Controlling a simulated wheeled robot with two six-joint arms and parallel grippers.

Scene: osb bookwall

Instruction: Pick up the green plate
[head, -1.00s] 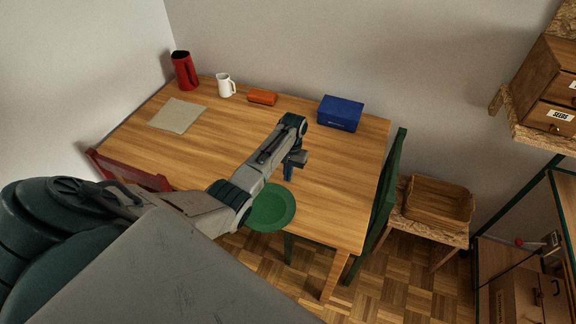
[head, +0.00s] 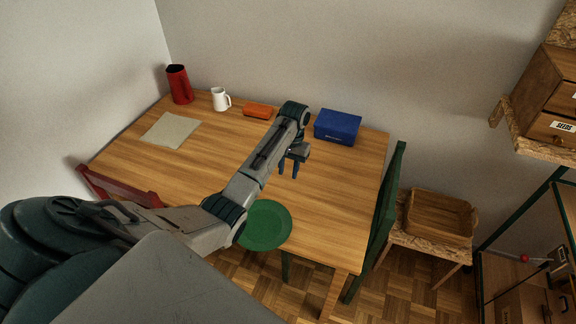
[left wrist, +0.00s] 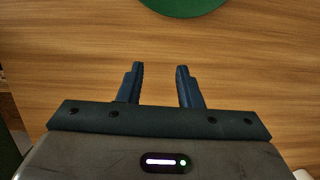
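The green plate (head: 266,226) lies on the wooden table near its front edge in the head view. My left forearm covers its left rim. Part of the plate also shows at the top edge of the left wrist view (left wrist: 185,4). My left gripper (head: 288,176) is above the table, beyond the plate and slightly to its right in the head view. In the left wrist view its two blue fingers (left wrist: 160,68) are apart with only bare table between them. It is open and empty. My right gripper does not show.
On the wooden table (head: 340,200) stand a red pitcher (head: 179,85), a white jug (head: 221,99), an orange box (head: 258,111) and a blue box (head: 337,127). A beige cloth (head: 171,130) lies at left. A green chair (head: 385,225) and a red chair (head: 120,188) flank the table.

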